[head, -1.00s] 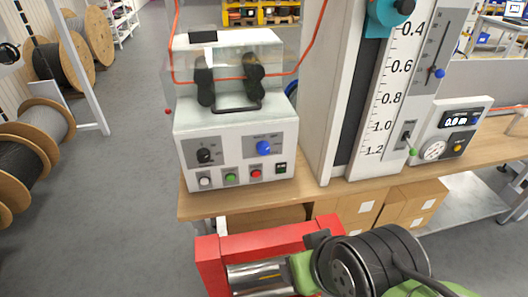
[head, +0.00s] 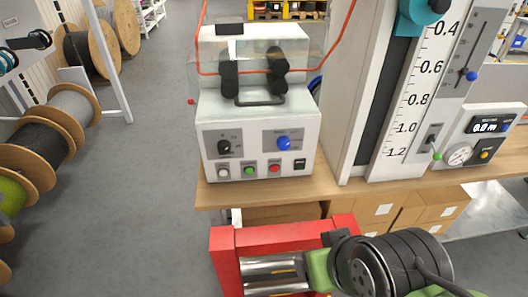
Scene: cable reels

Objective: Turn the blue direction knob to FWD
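The blue direction knob (head: 284,143) is on the right side of the front panel of a white machine (head: 262,110) on the bench. Small lettering stands above the knob, too small to read, and I cannot tell which way the knob points. No gripper touches it. My gripper is not in view; only part of my arm shows at the bottom right, in front of and below the bench.
A black knob (head: 224,147) sits left of the blue one, with several small buttons below. The wooden bench (head: 350,190) also carries a tall scale column (head: 398,120) and a gauge box (head: 480,137). Cable reels (head: 45,140) stand left, beyond clear floor (head: 150,190).

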